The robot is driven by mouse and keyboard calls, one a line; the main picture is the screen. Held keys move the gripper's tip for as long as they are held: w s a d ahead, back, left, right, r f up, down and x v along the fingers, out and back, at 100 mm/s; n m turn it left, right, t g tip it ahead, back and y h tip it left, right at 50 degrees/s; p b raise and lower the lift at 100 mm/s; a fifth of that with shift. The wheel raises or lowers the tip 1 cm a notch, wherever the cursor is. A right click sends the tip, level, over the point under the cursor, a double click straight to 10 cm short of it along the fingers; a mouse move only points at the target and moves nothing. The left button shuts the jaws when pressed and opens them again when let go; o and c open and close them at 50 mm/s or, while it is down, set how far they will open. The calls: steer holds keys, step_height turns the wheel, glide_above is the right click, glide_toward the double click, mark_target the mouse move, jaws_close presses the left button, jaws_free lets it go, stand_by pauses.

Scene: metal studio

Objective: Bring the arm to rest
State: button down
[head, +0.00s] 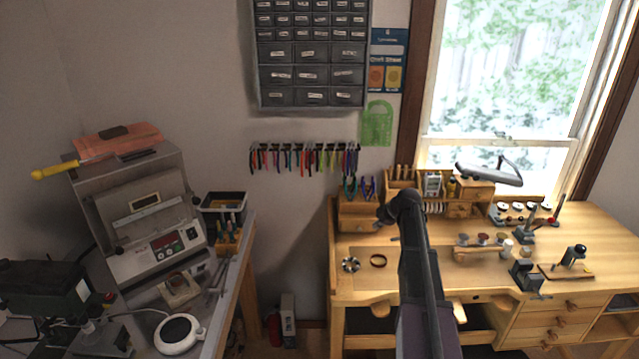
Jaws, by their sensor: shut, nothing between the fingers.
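My arm rises from the bottom edge of the head view, right of the middle, as a dark link that narrows upward to a rounded black joint. The joint overlaps the left part of the wooden workbench (352,290) in the picture. No gripper fingers can be made out, and I see nothing held. The arm hides part of the bench top and its front.
The bench carries a round metal piece (350,264), a brown ring (378,260) and several tools. A grey side table (215,318) at left holds a kiln-like box (150,225) and a white round device (178,335). Some floor shows between them.

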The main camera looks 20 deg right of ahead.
steer(key=s+a+m, duration=0.1)
steer(key=s+a, duration=0.1)
steer(key=a, duration=0.1)
steer(key=s+a+f+m+g, duration=0.1)
steer(key=a, duration=0.2)
steer(key=s+a+f, duration=0.1)
steer(key=s+a, duration=0.1)
steer(key=a, duration=0.1)
steer(key=shift+s+a+m+g, duration=0.35)
steer(key=shift+m+g, duration=0.05)
steer(key=s+a+f+m+g+h+b, duration=0.1)
steer(key=s+a+m+g, duration=0.1)
steer(key=s+a+m, duration=0.3)
steer(key=s+a+f+m+g+h+b, duration=0.1)
steer(key=s+a+m, duration=0.5)
steer(key=s+a, duration=0.7)
steer(key=shift+s+a+f+g+h, duration=0.35)
steer(key=shift+s+f+g, duration=0.4)
steer(key=shift+s, duration=1.8)
steer(key=shift+r, duration=0.1)
